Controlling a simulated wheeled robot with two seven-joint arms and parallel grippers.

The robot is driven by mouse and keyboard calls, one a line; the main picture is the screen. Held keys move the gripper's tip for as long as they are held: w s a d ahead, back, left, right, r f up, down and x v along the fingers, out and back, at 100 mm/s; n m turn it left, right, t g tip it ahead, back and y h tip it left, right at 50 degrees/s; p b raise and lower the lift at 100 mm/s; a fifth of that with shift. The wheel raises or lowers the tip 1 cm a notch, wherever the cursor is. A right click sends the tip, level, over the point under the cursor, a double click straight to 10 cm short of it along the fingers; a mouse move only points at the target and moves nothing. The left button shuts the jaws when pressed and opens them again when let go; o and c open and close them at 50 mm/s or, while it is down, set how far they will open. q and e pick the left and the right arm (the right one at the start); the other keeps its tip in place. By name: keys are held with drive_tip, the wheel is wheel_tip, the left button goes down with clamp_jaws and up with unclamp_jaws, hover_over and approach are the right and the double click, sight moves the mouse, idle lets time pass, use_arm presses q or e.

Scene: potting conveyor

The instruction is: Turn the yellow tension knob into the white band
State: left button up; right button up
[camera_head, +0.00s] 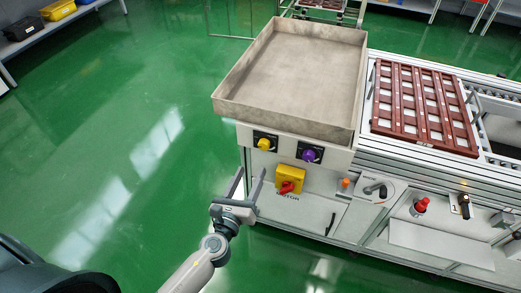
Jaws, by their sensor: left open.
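The yellow tension knob (264,144) sits on a dark dial plate on the front of the machine, below the empty tray's near edge. A white band on its dial is too small to make out. My left gripper (250,173) is open and empty, its two fingers pointing up toward the panel. It is below and slightly left of the yellow knob, apart from it in the picture. My right gripper is not in view.
A purple knob (309,155) is right of the yellow one. Below is a red switch on a yellow plate (289,180) marked MOTOR. A beige tray (298,75) tops the machine. A brown grid (421,105) lies on the conveyor. Green floor (120,130) at left is clear.

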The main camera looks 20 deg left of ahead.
sight(263, 147)
use_arm(q)
drive_tip(key=w, duration=1)
drive_tip(key=shift+w+d+p, duration=0.1)
drive_tip(key=shift+d+p, duration=0.1)
drive_tip(key=shift+p, duration=0.2)
drive_tip(key=c, duration=1.1)
